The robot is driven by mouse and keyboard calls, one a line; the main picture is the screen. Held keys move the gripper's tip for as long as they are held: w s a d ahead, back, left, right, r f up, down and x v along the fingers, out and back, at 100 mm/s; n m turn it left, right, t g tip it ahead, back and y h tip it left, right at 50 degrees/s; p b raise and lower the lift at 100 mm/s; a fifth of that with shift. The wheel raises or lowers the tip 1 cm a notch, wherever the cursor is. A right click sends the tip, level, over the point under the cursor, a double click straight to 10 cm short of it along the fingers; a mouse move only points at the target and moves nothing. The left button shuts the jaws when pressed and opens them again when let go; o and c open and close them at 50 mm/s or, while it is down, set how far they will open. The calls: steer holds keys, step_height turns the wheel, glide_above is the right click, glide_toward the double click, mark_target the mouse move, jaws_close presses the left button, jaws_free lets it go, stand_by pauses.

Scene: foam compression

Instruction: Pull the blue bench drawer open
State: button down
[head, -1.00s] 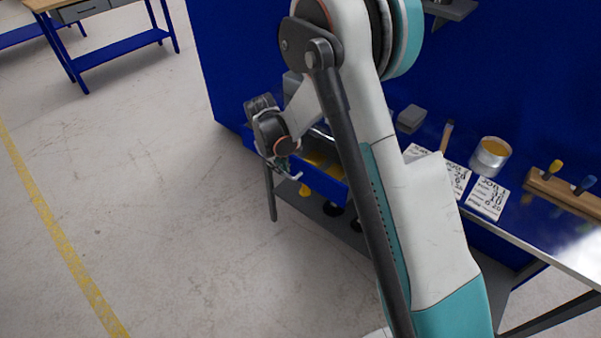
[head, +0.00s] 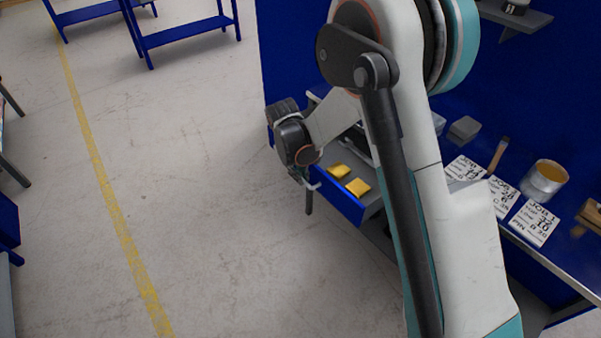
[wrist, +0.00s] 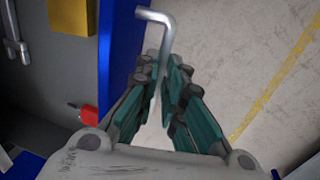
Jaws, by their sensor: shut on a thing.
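The blue bench drawer (head: 337,196) is pulled out from the bench, with yellow blocks (head: 357,187) lying inside it. In the wrist view its blue front edge (wrist: 119,50) runs up the picture to the left of my gripper. The metal bar handle (wrist: 157,18) stands out from that front and runs down between my fingers. My gripper (wrist: 163,78) is shut on the handle. In the head view my gripper (head: 306,178) is at the drawer's front, its fingers small and partly hidden by my wrist.
On the bench top stand a can (head: 543,181), several paper cards (head: 534,222), a grey block (head: 464,129) and a brush (head: 497,155). The floor left of the bench is clear.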

steer(key=c, duration=1.7)
jaws_free()
steer(key=r, duration=0.4)
steer(key=s+a+r, duration=0.1)
steer(key=r, duration=0.3)
steer(key=a+r, duration=0.1)
steer(key=r, duration=0.2)
steer(key=shift+s+r, duration=0.15)
steer(key=shift+r, duration=0.25)
